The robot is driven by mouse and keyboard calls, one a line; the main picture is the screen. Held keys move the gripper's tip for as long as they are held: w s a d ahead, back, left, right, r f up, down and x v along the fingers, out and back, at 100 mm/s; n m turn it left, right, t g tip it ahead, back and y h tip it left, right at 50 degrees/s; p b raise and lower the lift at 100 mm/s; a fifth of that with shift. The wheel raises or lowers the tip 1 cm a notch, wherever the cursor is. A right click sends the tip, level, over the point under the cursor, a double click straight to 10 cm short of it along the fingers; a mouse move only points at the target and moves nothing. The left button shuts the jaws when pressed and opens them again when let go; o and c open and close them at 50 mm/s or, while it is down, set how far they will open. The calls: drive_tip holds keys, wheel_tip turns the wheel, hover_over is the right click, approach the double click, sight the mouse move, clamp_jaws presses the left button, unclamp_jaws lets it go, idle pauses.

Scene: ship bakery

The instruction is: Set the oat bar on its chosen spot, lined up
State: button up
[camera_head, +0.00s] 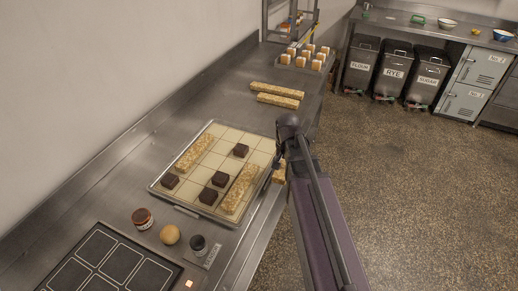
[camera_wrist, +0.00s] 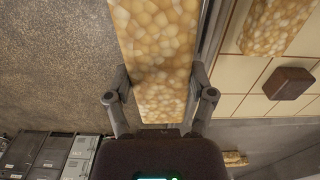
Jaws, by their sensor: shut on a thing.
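My gripper (camera_wrist: 160,82) is shut on an oat bar (camera_wrist: 155,38), a long pale golden bar, with one finger on each side in the wrist view. In the head view only a small end of this bar (camera_head: 279,174) shows beside my arm, off the tray's right edge. The tray (camera_head: 180,206) has a cream grid. Two oat bars lie on it, one at its left (camera_head: 195,152) and one along its right side (camera_head: 241,188). Several dark brown blocks sit in grid cells, one of them (camera_head: 240,150) towards the back. Which spot is chosen is not marked.
Two more oat bars (camera_head: 278,100) lie on the steel counter behind the tray, before a tray of pale cubes. Jars, a round ball (camera_head: 170,235) and a dark panel (camera_head: 100,262) are in front. The counter's right edge drops to the floor.

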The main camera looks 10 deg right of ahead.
drive_tip(key=shift+w+d+m, duration=0.2)
drive_tip(key=shift+d+m, duration=0.05)
drive_tip(key=shift+m, duration=0.05)
drive_tip(key=shift+a, duration=0.1)
drive_tip(key=shift+w, duration=0.15)
drive_tip(key=b, duration=0.1)
hover_over(264, 153)
drive_tip(key=s, duration=0.1)
drive_tip(key=shift+d+f, duration=0.2)
drive_tip(key=shift+f, duration=0.45)
drive_tip(key=shift+w+a, duration=0.15)
drive_tip(key=shift+w, duration=0.5)
wheel_tip(264, 153, down, 4)
drive_tip(key=b, duration=0.4)
drive_tip(key=shift+r, duration=0.15)
